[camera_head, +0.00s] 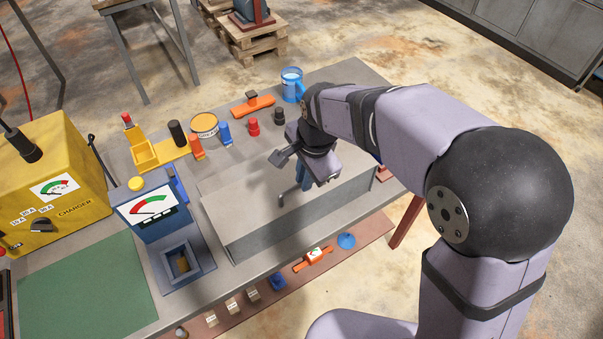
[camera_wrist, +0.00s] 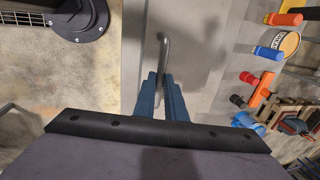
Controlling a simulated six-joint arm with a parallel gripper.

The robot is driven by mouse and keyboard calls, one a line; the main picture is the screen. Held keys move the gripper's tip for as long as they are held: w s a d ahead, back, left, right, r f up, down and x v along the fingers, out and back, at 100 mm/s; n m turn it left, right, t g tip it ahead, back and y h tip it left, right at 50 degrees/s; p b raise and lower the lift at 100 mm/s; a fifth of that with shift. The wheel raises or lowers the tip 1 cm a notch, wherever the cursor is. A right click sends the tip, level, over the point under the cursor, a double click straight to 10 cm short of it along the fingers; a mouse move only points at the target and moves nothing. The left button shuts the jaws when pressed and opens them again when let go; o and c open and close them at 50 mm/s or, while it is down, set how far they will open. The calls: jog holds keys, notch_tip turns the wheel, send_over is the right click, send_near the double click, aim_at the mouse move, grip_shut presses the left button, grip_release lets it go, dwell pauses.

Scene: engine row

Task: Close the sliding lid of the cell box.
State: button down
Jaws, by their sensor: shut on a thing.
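The cell box (camera_head: 300,220) is a long grey box on the workbench, in the middle of the head view. Its flat grey lid (camera_head: 235,198) covers the visible top; my arm hides the right part, so I cannot tell whether a gap is there. A thin metal handle (camera_wrist: 165,55) stands on the lid; it also shows in the head view (camera_head: 281,199). My gripper (camera_head: 296,182) is low over the lid, pointing down. In the wrist view its blue fingers (camera_wrist: 161,82) are close together around the handle, shut on it.
A blue meter (camera_head: 152,212) with a socket stands left of the box, beside a green mat (camera_head: 85,288) and yellow charger (camera_head: 60,190). Behind the box are a round tin (camera_head: 204,125), several small coloured parts and a blue mug (camera_head: 292,85). A lower shelf (camera_head: 345,248) holds small items.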

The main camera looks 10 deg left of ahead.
jog(key=shift+s+d, duration=0.15)
jog(key=c, duration=1.8)
grip_release()
jog(key=shift+r, duration=0.1)
jog(key=shift+r, duration=0.3)
jog(key=shift+s+d+r+b, duration=0.2)
jog(key=shift+r+b, duration=0.05)
jog(key=shift+r, duration=0.85)
jog(key=shift+s+d+r+b, duration=0.15)
jog(key=shift+r+b, duration=0.15)
jog(key=shift+r, duration=0.75)
jog(key=shift+s+d+r+b, duration=0.2)
jog(key=shift+r+b, duration=0.05)
jog(key=shift+r, duration=0.85)
